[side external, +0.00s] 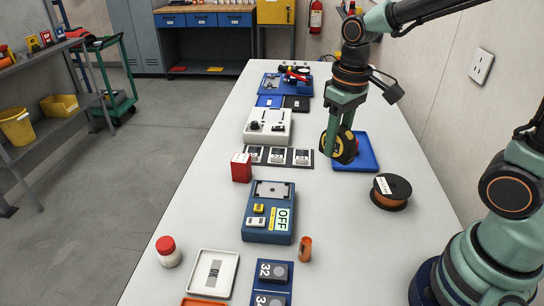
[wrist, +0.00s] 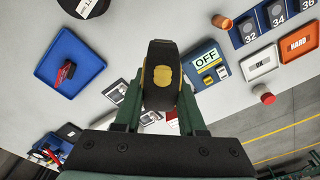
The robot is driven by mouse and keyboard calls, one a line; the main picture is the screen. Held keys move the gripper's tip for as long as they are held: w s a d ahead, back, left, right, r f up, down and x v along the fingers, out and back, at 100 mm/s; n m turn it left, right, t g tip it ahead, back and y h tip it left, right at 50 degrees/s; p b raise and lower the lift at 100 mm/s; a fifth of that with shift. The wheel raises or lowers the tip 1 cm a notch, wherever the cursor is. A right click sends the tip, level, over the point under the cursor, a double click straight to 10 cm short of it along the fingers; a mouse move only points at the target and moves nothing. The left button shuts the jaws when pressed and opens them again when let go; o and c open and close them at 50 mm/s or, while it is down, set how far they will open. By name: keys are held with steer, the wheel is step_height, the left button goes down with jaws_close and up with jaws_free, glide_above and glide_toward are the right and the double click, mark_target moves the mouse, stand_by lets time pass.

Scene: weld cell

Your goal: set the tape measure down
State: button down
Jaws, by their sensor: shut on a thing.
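The yellow and black tape measure (side external: 346,147) is gripped between the fingers of my gripper (side external: 335,140). It looks held above the table, beside the blue tray, in the side view. In the wrist view the tape measure (wrist: 162,76) stands between the two green fingers of my gripper (wrist: 162,100), with a yellow patch facing the camera. The shallow blue tray (side external: 367,163) is partly hidden by my gripper. In the wrist view the tray (wrist: 45,72) is apart from the tape measure and holds a red and black thing (wrist: 67,71).
A spool (side external: 391,191) stands right of the tray. Three cards on a dark strip (side external: 278,163), a red box (side external: 241,168) and a blue OFF unit (side external: 270,234) are to the left. A white device (side external: 268,135) stands behind. Bare table (side external: 335,215) lies in front.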

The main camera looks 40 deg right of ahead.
steer(key=shift+w+d+f+m, duration=0.1)
steer(key=shift+w+d+m, duration=0.05)
steer(key=shift+d, duration=0.25)
steer(key=shift+w+d+m, duration=0.1)
steer(key=shift+d+m, duration=0.05)
steer(key=shift+d, duration=0.25)
steer(key=s+a+r+n, duration=0.1)
steer(key=s+a+n, duration=0.25)
steer(key=a, duration=0.45)
steer(key=r+n, duration=0.2)
steer(key=n, duration=0.3)
glide_above(310, 279)
steer(key=shift+n, duration=0.25)
step_height(310, 279, down, 20)
steer(key=shift+s+d+f, duration=0.1)
steer(key=shift+s+f, duration=0.05)
steer(key=shift+f, duration=0.15)
steer(key=c, duration=0.8)
jaws_free()
steer(key=shift+o, duration=0.2)
